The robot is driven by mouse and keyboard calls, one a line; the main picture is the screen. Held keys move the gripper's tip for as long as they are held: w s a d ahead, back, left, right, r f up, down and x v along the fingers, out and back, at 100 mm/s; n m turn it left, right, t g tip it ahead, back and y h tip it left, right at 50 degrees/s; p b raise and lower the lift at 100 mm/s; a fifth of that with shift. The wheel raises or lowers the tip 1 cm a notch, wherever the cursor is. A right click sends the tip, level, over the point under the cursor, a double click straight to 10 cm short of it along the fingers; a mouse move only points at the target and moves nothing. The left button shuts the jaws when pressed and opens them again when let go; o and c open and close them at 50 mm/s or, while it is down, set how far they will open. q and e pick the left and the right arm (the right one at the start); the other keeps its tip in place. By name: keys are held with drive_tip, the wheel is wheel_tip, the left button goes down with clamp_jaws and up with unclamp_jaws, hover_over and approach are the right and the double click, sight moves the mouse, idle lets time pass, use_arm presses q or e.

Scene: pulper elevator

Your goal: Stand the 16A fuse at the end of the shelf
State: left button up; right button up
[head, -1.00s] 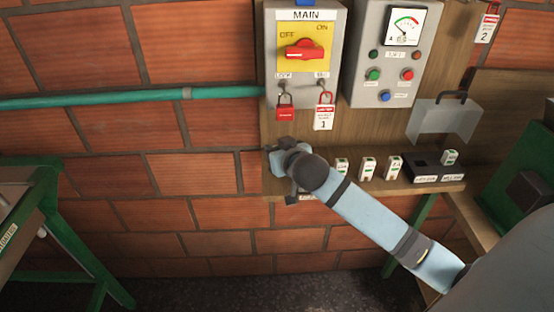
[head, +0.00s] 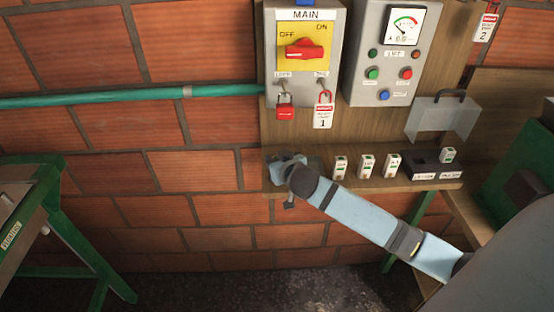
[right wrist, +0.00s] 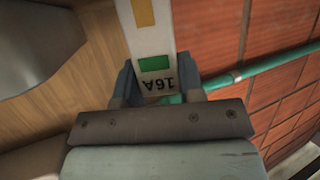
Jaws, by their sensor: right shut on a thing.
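The 16A fuse (right wrist: 155,45) shows in the right wrist view as a white block with a green patch and an upside-down 16A label. My right gripper (right wrist: 160,85) is shut on it, a finger on each side. In the head view my right gripper (head: 290,180) is at the left end of the wooden shelf (head: 420,184); my own wrist hides the fuse there. I cannot tell whether the fuse touches the shelf. My left gripper is not in view.
Several white fuses stand on the shelf, such as this one (head: 340,167). A dark holder (head: 425,166) has another fuse (head: 448,155) in its right part. Above are the MAIN switch box (head: 275,85), a red padlock (head: 285,112) and a hanging tag (head: 323,116).

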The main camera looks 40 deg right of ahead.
drive_tip(key=shift+f, duration=0.1)
drive_tip(key=o, duration=0.9)
drive_tip(key=shift+o, duration=0.2)
drive_tip(key=shift+r, duration=0.2)
drive_tip(key=b+v, duration=0.1)
drive_tip(key=v, duration=1)
drive_tip(key=s+a+f+n+g+y, duration=0.1)
drive_tip(key=s+a+f+n+y, duration=0.1)
drive_tip(key=s+a+f, duration=0.6)
drive_tip(key=s+a+f+n+g+y, duration=0.1)
drive_tip(key=s+a+f+n+y, duration=0.1)
drive_tip(key=s+a+f, duration=0.6)
wheel_tip(320, 180, down, 7)
drive_tip(key=shift+s+f+n+g+y, duration=0.25)
drive_tip(key=shift+s+n+g+y, duration=0.25)
drive_tip(key=shift+y, duration=0.3)
